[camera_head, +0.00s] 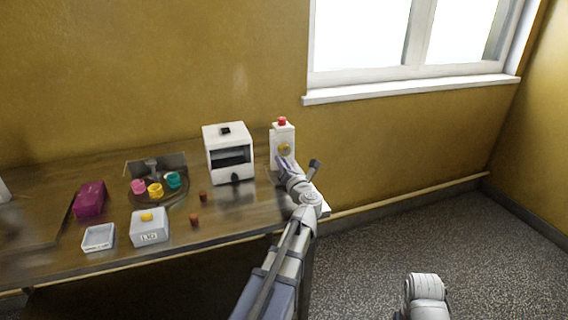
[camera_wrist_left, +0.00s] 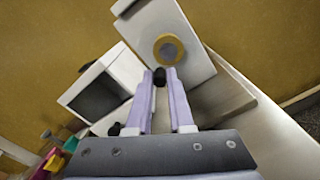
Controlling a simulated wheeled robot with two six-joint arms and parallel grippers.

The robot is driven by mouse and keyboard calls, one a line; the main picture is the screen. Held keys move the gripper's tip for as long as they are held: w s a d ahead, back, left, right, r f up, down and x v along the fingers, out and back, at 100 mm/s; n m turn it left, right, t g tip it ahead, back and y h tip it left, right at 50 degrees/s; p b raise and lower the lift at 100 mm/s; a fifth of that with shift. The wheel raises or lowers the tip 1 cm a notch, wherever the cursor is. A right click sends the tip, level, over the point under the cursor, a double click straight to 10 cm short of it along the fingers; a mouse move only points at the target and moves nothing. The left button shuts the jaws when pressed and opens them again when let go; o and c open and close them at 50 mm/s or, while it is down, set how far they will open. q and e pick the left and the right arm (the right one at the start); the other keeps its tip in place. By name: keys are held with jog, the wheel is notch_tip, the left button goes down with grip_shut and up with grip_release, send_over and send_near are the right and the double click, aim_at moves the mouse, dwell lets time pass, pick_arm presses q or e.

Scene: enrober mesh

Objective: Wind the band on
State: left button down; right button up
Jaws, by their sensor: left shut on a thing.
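A white upright unit (camera_head: 276,133) with a red button (camera_head: 282,120) on top stands at the table's right end. Its front carries a yellow-ringed round dial (camera_head: 284,149), which also shows in the left wrist view (camera_wrist_left: 168,50). My left gripper (camera_head: 281,162) is in front of this unit, just below the dial. In the left wrist view its fingers (camera_wrist_left: 160,74) close on a small dark knob, partly hidden between the fingertips. How the knob joins the dial cannot be told. I cannot make out a band. My right gripper is not in view.
A white box machine (camera_head: 228,139) with a dark opening stands left of the unit. Farther left are a turntable with coloured cups (camera_head: 155,190), a magenta box (camera_head: 89,199), a white tray (camera_head: 98,238) and a white block (camera_head: 150,227). Two small brown pieces lie nearby.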

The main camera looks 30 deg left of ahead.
aim_at(283, 146)
pick_arm(q)
jog(key=m, duration=0.2)
jog(key=r+m+p, duration=0.1)
jog(key=m, duration=0.1)
jog(key=shift+s+a+r+m, duration=0.1)
jog(key=shift+m, duration=0.3)
jog(key=m, duration=0.2)
jog(key=r+m+p, duration=0.1)
jog(key=m, duration=0.2)
jog(key=shift+r, duration=0.15)
jog(key=m, duration=0.3)
jog(key=m+p, duration=0.1)
jog(key=m, duration=0.1)
jog(key=shift+w+d+r, duration=0.25)
jog(key=shift+r, duration=0.15)
jog(key=shift+w+d+r+m+p, duration=0.15)
jog(key=shift+m+p, duration=0.05)
jog(key=shift+m, duration=0.9)
jog(key=shift+w+d+r+m+p, duration=0.1)
jog(key=shift+w+r+m+p, duration=0.05)
jog(key=shift+m, duration=0.95)
jog(key=c, duration=0.8)
grip_release()
jog(key=v, duration=0.7)
jog(key=shift+s+d, duration=0.25)
jog(key=shift+d, duration=0.05)
